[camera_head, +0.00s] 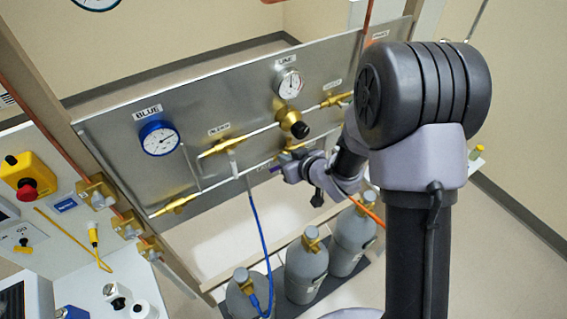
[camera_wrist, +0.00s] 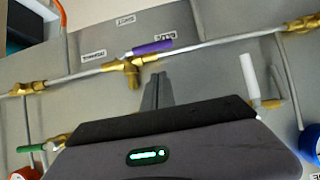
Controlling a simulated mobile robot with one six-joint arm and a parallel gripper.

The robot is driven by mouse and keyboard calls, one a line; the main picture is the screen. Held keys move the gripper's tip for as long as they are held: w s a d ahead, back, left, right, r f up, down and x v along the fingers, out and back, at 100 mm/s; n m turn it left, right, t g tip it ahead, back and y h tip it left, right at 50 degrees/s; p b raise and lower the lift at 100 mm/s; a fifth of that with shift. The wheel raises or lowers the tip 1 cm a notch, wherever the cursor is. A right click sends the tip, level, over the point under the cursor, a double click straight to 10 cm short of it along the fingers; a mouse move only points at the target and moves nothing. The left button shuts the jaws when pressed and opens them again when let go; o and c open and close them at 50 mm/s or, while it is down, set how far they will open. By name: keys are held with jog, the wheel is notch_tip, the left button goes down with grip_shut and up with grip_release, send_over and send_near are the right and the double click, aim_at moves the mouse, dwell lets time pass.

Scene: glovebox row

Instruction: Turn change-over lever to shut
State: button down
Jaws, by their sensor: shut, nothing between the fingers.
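A purple-handled lever (camera_wrist: 152,47) sits on a brass valve (camera_wrist: 130,70) in the steel panel's pipe run. Its handle lies nearly along the pipe in the wrist view. In the head view a bit of purple (camera_head: 276,169) shows beside my gripper (camera_head: 291,172), and the rest of that valve is largely hidden by the arm. Labels stand near the purple lever, too small and turned to read surely. My gripper also shows in the wrist view (camera_wrist: 156,84), its slim fingers shut together and empty, just below the purple handle; I cannot tell whether they touch it.
A white-handled lever (camera_wrist: 249,76) and a green-handled one (camera_wrist: 31,148) flank it. The panel (camera_head: 110,130) carries a blue gauge (camera_head: 159,138), a white gauge (camera_head: 289,83) and a black-knobbed regulator (camera_head: 298,129). Grey cylinders (camera_head: 306,268) and a blue hose (camera_head: 260,230) are below.

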jog(key=f, duration=0.2)
jog(key=w+f, duration=0.1)
jog(key=f, duration=0.1)
jog(key=shift+a+f, duration=0.1)
jog(key=shift+a, duration=0.25)
jog(key=b, duration=0.3)
jog(key=shift+a+f+n+t+h, duration=0.15)
jog(key=shift+f+n+t+h, duration=0.15)
jog(key=shift+f, duration=0.1)
